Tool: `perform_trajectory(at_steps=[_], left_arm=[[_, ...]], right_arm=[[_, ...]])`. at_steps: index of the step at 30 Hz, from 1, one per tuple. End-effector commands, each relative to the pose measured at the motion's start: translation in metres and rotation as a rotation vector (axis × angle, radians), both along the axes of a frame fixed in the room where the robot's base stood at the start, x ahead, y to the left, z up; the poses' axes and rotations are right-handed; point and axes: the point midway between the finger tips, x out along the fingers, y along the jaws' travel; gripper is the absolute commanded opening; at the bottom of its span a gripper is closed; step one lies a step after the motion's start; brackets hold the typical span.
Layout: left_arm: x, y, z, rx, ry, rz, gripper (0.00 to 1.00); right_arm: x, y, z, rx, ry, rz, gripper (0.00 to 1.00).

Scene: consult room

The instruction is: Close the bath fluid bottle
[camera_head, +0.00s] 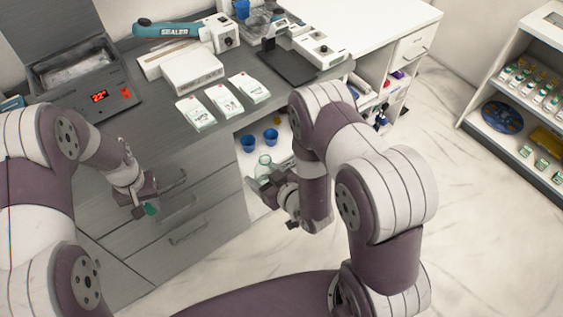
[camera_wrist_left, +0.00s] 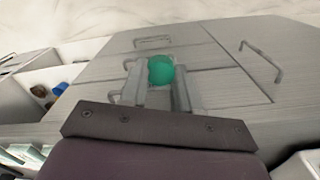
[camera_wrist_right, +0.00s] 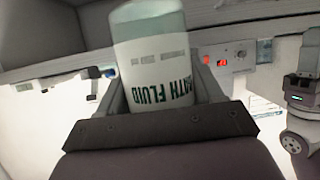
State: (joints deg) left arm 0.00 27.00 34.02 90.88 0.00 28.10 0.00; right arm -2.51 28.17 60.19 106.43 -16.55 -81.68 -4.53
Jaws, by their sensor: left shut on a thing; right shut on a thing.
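The bath fluid bottle (camera_wrist_right: 155,65) is a clear bottle with a white label that reads "BATH FLUID". My right gripper (camera_wrist_right: 160,95) is shut around its body. In the head view the bottle's clear top (camera_head: 263,166) shows uncapped beside my right gripper (camera_head: 284,192), in front of the desk. My left gripper (camera_head: 146,202) is shut on a green cap (camera_head: 151,209), to the left of the bottle and apart from it. The cap also shows between the fingers in the left wrist view (camera_wrist_left: 161,70).
The grey desk (camera_head: 95,150) with drawers stands close behind both grippers. It carries a heated bath (camera_head: 75,75), a sealer (camera_head: 165,29) and several white packets (camera_head: 222,99). Blue cups (camera_head: 270,135) sit on a low shelf. A shelf of bottles (camera_head: 535,85) stands far right.

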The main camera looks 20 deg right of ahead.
Motion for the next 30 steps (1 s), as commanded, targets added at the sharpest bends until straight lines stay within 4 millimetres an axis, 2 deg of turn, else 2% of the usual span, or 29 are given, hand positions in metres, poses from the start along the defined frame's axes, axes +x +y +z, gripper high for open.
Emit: perform_trajectory(at_steps=[3, 6, 12, 24, 26, 30], left_arm=[[0.000, 0.000, 0.000, 0.000, 0.000, 0.000, 0.04], [0.000, 0.000, 0.000, 0.000, 0.000, 0.000, 0.04], [0.000, 0.000, 0.000, 0.000, 0.000, 0.000, 0.04], [0.000, 0.000, 0.001, 0.000, 0.000, 0.000, 0.04], [0.000, 0.000, 0.002, 0.000, 0.000, 0.000, 0.04], [0.000, 0.000, 0.005, 0.000, 0.000, 0.000, 0.04]], right_arm=[[-0.003, 0.029, 0.001, 0.000, -0.001, 0.139, 0.11], [-0.006, 0.049, 0.000, 0.000, -0.001, 0.234, 0.11], [-0.008, 0.071, 0.000, 0.000, -0.001, 0.335, 0.11], [-0.008, 0.071, 0.001, 0.000, 0.000, 0.343, 0.11], [-0.007, 0.067, 0.002, 0.000, 0.000, 0.331, 0.11], [0.006, 0.045, 0.013, 0.000, -0.001, 0.271, 0.11]])
